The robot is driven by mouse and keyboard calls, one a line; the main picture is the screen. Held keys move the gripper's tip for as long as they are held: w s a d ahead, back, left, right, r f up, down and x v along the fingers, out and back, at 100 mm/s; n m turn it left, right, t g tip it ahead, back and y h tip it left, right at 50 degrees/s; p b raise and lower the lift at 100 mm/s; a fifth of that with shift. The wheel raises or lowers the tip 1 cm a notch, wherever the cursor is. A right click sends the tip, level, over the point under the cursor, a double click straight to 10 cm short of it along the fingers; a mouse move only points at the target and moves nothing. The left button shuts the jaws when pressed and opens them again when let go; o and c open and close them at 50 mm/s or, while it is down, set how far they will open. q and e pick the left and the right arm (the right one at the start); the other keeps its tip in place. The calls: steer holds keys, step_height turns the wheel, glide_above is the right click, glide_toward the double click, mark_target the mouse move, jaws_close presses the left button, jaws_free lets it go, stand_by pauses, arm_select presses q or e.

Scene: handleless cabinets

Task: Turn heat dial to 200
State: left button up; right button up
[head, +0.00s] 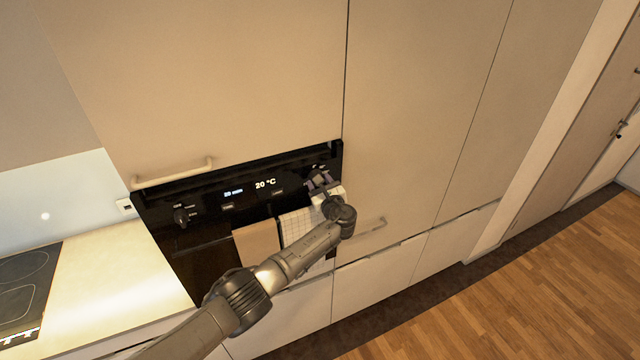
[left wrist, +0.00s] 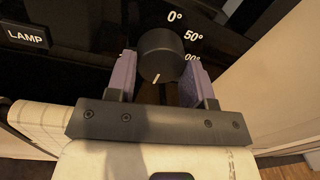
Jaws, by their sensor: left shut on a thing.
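The heat dial (left wrist: 161,52) is a round black knob on the black oven panel (head: 215,202). Its white mark points down and slightly left. White labels 0°, 50° and a partly hidden one ending in "00°" run down its right side; the lower scale is hidden by my gripper. My left gripper (head: 319,180) is at the right end of the panel. In the left wrist view my left gripper's (left wrist: 160,75) purple fingers stand on either side of the dial, shut on it. My right gripper is not in view.
A second knob (head: 181,216) is at the panel's left end. A brown towel (head: 257,242) and a white checked towel (head: 298,226) hang below the panel. A LAMP label (left wrist: 27,36) is left of the dial. A cabinet handle (head: 175,176) is above; a cooktop (head: 25,285) is left.

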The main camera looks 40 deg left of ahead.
arm_select(q)
steer(key=shift+r, duration=0.1)
steer(key=o, duration=0.9)
steer(key=shift+o, duration=0.2)
steer(key=shift+d, duration=0.1)
steer(key=b+v, duration=0.3)
steer(key=v, duration=1)
steer(key=shift+s+d, duration=0.2)
steer(key=shift+d, duration=0.05)
steer(key=shift+n, duration=0.3)
